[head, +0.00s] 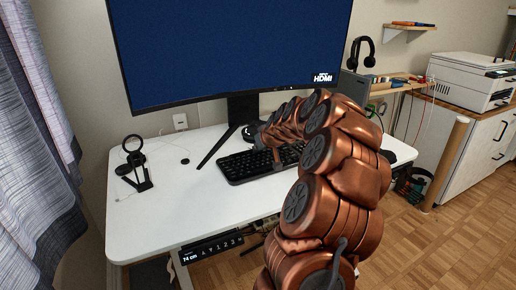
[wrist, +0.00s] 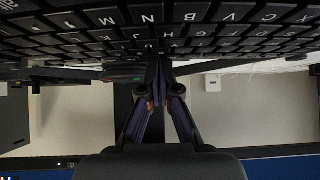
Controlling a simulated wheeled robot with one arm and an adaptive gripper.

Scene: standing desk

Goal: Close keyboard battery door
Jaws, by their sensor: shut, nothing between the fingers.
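The black keyboard (head: 250,166) lies on the white desk below the monitor, and my copper arm covers its right part. In the wrist view, turned upside down, the keyboard (wrist: 110,32) fills the top with its back edge towards my gripper (wrist: 158,68). My gripper's fingers are together and empty, with the tips at or close to that back edge; I cannot tell whether they touch it. A dark strip with small green and red marks shows beside the tips. I cannot make out the battery door for certain or how far it is open.
The monitor (head: 230,45) stands behind the keyboard on a splayed black stand. A black phone-type stand (head: 136,165) is at the desk's left. The white desk (head: 185,205) is clear at its front left. A printer (head: 468,80) stands on a cabinet to the right.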

